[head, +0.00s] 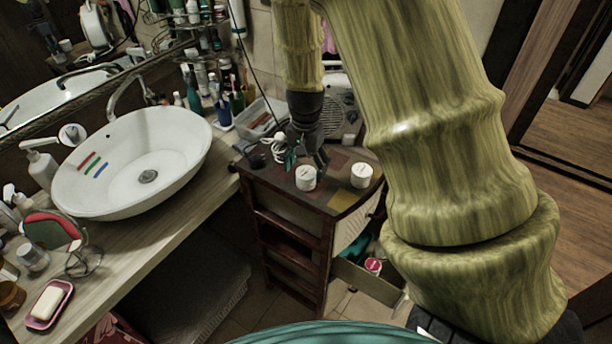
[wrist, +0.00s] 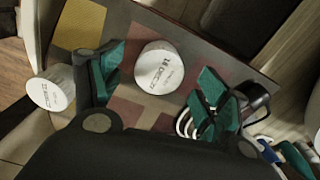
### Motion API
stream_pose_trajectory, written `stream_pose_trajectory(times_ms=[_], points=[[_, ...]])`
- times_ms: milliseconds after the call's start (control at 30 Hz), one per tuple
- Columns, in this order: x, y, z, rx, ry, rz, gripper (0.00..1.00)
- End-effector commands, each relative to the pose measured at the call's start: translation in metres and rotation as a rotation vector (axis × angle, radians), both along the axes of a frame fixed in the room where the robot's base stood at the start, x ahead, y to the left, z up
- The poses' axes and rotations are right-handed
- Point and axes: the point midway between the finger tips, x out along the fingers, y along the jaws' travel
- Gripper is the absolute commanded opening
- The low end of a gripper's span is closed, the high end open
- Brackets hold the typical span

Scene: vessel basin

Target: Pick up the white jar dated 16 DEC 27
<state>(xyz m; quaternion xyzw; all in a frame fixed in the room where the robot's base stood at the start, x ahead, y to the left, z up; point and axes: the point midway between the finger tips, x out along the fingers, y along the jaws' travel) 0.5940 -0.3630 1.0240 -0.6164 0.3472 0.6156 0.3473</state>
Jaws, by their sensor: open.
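Two white jars stand on the small dark wooden cabinet. The nearer-to-gripper jar (head: 306,178) shows in the middle of the wrist view (wrist: 159,68), its lid print small and seemingly a DEC 27 date; I cannot read the day surely. The other white jar (head: 361,175) stands to its right in the head view and at the left edge of the wrist view (wrist: 52,89), its print unclear. My gripper (head: 306,162) is open above the first jar, pointing down. In the wrist view its teal-padded fingers (wrist: 160,80) are on either side of that jar, with nothing held.
The cabinet top (head: 338,200) has coloured patches. A coiled white cable (wrist: 186,122) and dark object lie beside the right finger. A radio-like box (head: 340,105) stands behind. An open drawer (head: 370,285) juts out below. A washbasin (head: 135,160) is left.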

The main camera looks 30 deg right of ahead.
Motion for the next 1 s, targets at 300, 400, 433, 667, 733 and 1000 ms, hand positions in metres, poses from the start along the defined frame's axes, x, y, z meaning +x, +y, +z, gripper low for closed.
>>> stream_pose_trajectory(times_ms=[300, 400, 433, 667, 733, 1000], points=[[-0.003, 0.002, -0.028, 0.001, 0.002, 0.000, 0.75], [-0.003, 0.002, -0.032, -0.001, 0.001, 0.000, 0.75], [-0.003, 0.002, -0.032, -0.001, 0.001, 0.000, 0.75], [-0.003, 0.002, -0.033, -0.001, 0.001, 0.000, 0.75], [-0.003, 0.002, -0.033, -0.001, 0.001, 0.000, 0.62], [-0.003, 0.002, -0.033, -0.001, 0.001, 0.000, 0.24]])
